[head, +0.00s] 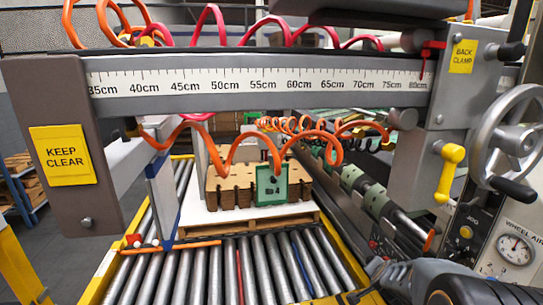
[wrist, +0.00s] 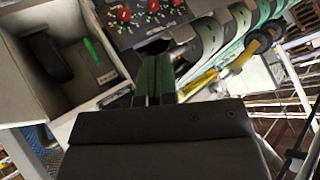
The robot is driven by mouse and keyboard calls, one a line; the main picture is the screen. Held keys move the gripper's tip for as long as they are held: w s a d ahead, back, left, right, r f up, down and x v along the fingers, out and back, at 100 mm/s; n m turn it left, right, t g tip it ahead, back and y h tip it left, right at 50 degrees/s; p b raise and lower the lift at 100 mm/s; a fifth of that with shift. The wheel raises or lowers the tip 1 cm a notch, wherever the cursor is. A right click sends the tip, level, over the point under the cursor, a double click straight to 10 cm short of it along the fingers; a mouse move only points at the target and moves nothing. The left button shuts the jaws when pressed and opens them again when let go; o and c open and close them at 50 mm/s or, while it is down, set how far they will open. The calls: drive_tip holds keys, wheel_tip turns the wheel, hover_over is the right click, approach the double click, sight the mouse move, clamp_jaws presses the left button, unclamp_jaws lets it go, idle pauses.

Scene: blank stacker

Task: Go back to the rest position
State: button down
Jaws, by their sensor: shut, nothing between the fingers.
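My gripper (wrist: 156,72) shows in the wrist view, its two green-faced fingers closed together with nothing between them. Its wide dark body fills the lower middle of that view. The fingers point toward a dark control panel (wrist: 133,22) with red knobs; I cannot tell the exact gap, and no contact is visible. In the head view, what looks like part of my arm shows at the bottom right, and the fingers cannot be made out there.
A grey beam with a centimetre scale (head: 250,82) crosses the head view. Below it a brown stack (head: 228,190) with a green number plate (head: 271,188) sits on a pallet (head: 245,224) behind rollers (head: 215,272). A handwheel (head: 482,135) and a pressure gauge (head: 515,249) stand at right.

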drive_tip(key=s+a+r+n+g+y+p, duration=0.1)
drive_tip(key=s+a+r+n+y+p, duration=0.2)
drive_tip(key=a+r, duration=0.4)
drive_tip(key=s+a+r+n+g+y+p, duration=0.1)
drive_tip(key=s+a+r+n+p, duration=0.4)
drive_tip(key=r, duration=0.3)
drive_tip(key=s+a+r+n+g+p, duration=0.3)
drive_tip(key=s+r, duration=0.3)
drive_tip(key=s, duration=0.2)
drive_tip(key=shift+s+a+r+n+p, duration=0.3)
drive_tip(key=shift+s+a+n+p, duration=0.15)
drive_tip(key=shift+a+p, duration=0.45)
